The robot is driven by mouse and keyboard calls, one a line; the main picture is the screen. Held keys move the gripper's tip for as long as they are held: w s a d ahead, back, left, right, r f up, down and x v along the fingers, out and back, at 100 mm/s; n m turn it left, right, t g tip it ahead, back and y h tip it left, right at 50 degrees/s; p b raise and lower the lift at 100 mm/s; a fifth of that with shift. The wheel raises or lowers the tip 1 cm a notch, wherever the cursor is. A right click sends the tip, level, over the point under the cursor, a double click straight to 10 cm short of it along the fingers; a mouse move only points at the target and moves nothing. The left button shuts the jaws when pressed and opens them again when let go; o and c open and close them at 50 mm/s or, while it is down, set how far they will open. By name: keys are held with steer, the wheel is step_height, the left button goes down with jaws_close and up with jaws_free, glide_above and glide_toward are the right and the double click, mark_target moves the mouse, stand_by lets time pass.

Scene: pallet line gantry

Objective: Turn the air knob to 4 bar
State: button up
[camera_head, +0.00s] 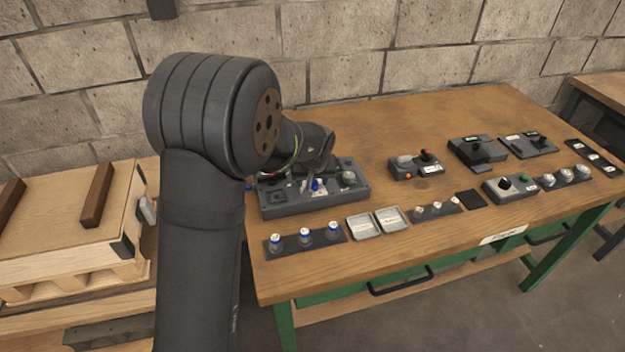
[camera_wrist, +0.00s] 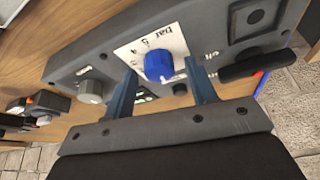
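The blue air knob (camera_wrist: 158,66) sits on a white dial plate (camera_wrist: 128,48) in the wrist view. The plate is printed with "bar" and several numerals, among them what looks like 4 and 5. I cannot tell for sure which numeral the knob points at. My gripper (camera_wrist: 160,69) is open, with one finger on each side of the knob and a visible gap to both. In the head view the knob (camera_head: 315,186) is a small blue spot on the dark control panel (camera_head: 290,207), below my wrist; the fingers are hard to make out there.
A grey knob (camera_wrist: 90,91) stands on the same panel. A black handle-like bar (camera_wrist: 251,66) lies close to one finger. On the wooden table (camera_head: 350,268) are a strip with several small posts (camera_head: 304,237), two grey trays (camera_head: 363,226) and other control boxes (camera_head: 415,167).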

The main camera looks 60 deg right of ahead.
steer(key=c, duration=0.9)
